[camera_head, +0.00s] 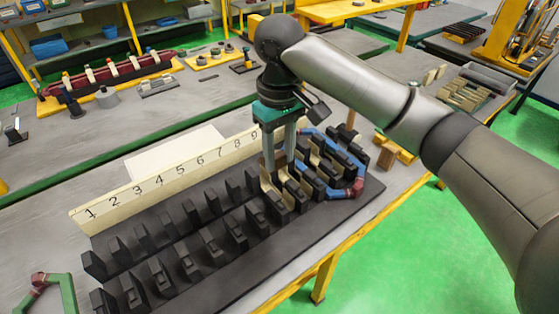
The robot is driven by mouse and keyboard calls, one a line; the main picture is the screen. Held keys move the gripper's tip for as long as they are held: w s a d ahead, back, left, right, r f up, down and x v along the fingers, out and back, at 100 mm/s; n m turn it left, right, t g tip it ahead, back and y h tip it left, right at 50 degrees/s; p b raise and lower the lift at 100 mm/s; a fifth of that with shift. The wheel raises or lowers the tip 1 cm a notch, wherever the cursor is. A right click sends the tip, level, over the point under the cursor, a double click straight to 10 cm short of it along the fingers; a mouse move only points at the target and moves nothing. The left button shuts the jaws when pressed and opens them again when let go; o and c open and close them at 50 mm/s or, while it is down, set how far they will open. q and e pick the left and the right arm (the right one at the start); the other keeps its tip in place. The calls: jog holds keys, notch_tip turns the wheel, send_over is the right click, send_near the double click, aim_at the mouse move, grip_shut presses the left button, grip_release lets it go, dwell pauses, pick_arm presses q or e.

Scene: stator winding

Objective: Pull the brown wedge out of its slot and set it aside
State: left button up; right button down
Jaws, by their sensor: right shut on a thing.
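A black slotted stator block (205,262) lies on the grey table, with rows of black teeth. My right gripper (279,168) reaches straight down among the teeth near the number 9 end. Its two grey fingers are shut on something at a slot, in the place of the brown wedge. The wedge itself is mostly hidden by the fingers and teeth, and its height in the slot cannot be told. Tan liners (273,198) show in the slots beside the fingertips. My left gripper is out of view.
A blue coil (345,193) with red-brown bands sits in the right-hand slots. A cream number strip (165,182) stands behind the block. A green coil (68,292) lies at the lower left. Wooden blocks (383,158) lie behind the block's right end. Bare table (45,235) shows at left.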

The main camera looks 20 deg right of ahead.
jog(key=shift+f, duration=0.15)
notch_tip(320, 180, down, 16)
jog(key=b, duration=0.3)
dwell(2.5)
jog(key=shift+f, duration=0.1)
